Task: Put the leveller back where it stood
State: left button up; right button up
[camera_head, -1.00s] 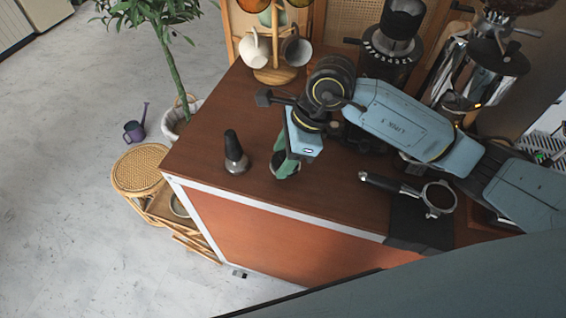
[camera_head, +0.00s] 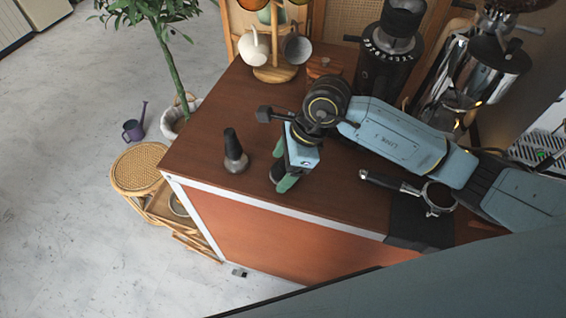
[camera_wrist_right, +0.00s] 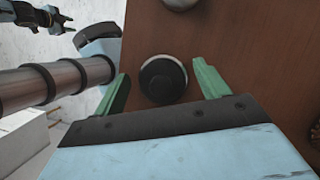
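The leveller (camera_wrist_right: 163,80), a round black disc with a pale rim, sits over the brown counter in the right wrist view. It lies between the two green fingers of my right gripper (camera_wrist_right: 161,85), with a visible gap on each side. The gripper is open around it. In the head view my right gripper (camera_head: 283,176) is low over the counter near its front edge, and the leveller cannot be made out behind the fingers. My left gripper is not in the head view.
A tamper (camera_head: 235,153) with a black handle stands just left of my right gripper. A portafilter (camera_head: 410,190) lies to the right on a black mat (camera_head: 417,222). A mug tree (camera_head: 272,72) and grinder (camera_head: 387,60) stand behind. The counter's front edge is close.

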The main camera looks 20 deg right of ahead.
jog(key=w+v, duration=0.1)
jog(key=v, duration=1.1)
jog(key=shift+s+r, duration=0.15)
jog(key=shift+s, duration=0.3)
